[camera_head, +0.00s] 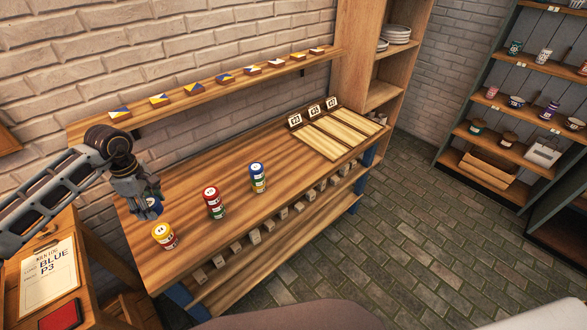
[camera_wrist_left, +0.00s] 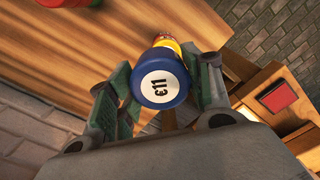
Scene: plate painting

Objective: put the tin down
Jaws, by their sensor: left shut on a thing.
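My left gripper (camera_head: 138,192) is shut on a tin with a blue top (camera_head: 154,208) above the left end of the wooden bench (camera_head: 215,235). In the left wrist view the tin's round blue end (camera_wrist_left: 160,85), with a white marked label, sits between the two fingers (camera_wrist_left: 160,95). A yellow and red column (camera_head: 165,237) stands just right of the held tin. A red and green column (camera_head: 214,203) and a blue, yellow and green column (camera_head: 258,178) stand farther right. I cannot tell whether the held tin touches anything below. My right gripper is out of view.
Three light wooden panels (camera_head: 338,134) with numbered cards lie at the bench's far end. A wall ledge (camera_head: 200,95) carries several small coloured blocks. Bench surface between the columns and the panels is clear.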

